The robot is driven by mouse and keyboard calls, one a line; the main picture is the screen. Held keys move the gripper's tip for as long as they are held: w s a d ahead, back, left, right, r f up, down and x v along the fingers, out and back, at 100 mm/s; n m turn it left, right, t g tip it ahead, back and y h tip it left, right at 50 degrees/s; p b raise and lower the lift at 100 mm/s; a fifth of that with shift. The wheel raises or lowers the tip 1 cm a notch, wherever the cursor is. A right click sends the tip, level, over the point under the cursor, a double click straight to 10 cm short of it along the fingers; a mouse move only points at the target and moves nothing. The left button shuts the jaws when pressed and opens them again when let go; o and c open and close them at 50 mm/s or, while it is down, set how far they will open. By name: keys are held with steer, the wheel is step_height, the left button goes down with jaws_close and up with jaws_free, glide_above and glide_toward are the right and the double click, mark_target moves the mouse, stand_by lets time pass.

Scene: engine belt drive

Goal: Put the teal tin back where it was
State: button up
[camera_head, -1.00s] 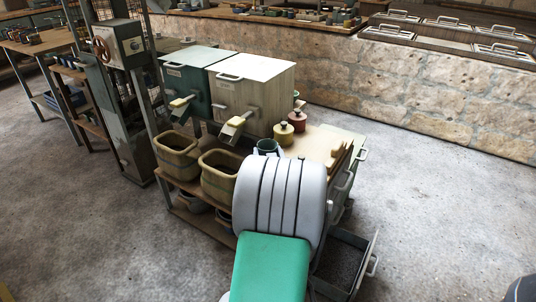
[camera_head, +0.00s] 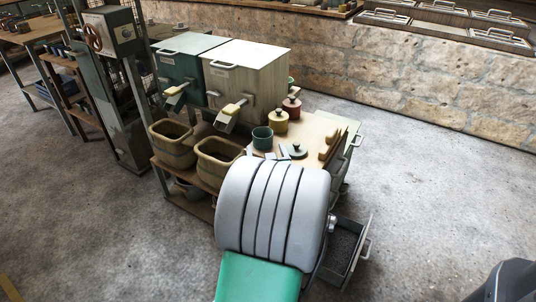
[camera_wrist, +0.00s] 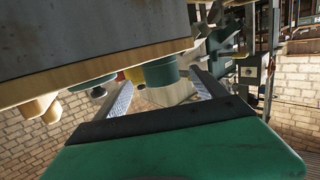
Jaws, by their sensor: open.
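The teal tin (camera_head: 262,138) stands upright and uncovered on the wooden bench top, left of a teal lid with a dark knob (camera_head: 297,151). In the wrist view, which looks upside down, the tin (camera_wrist: 162,74) shows between and just beyond the two finger tips, and the lid (camera_wrist: 97,85) lies to its left. My gripper (camera_head: 278,154) is open and empty at the near side of the tin. My grey and green arm hides the near part of the bench. Whether a finger touches the tin I cannot tell.
A yellow tin (camera_head: 280,122) and a red tin (camera_head: 292,107) stand behind the teal tin. Two hoppers with chutes (camera_head: 245,80) stand at the back left, above two tubs (camera_head: 217,160). Wooden pieces (camera_head: 331,143) lie at the bench's right edge. An open drawer (camera_head: 345,250) juts out below.

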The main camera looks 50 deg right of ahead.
steer(key=f+v, duration=0.1)
steer(key=v, duration=0.4)
steer(key=w+a+f+n+g+y, duration=0.1)
steer(key=w+a+f+n+y, duration=0.15)
steer(key=w+a+y, duration=0.6)
steer(key=w+a+f+n+g+y, duration=0.1)
steer(key=w+a+n+y, duration=0.2)
steer(key=a, duration=1.1)
steer(key=s+a+n+g, duration=0.2)
steer(key=s+a+g, duration=0.1)
steer(key=s+a, duration=0.3)
steer(key=s+a+n+g, duration=0.1)
steer(key=s+a+g, duration=0.3)
steer(key=a, duration=0.6)
steer(key=shift+s+a+n, duration=0.25)
steer(key=shift+s+n, duration=0.1)
steer(key=shift+s, duration=0.55)
steer(key=shift+f, duration=0.15)
steer(key=shift+c, duration=0.5)
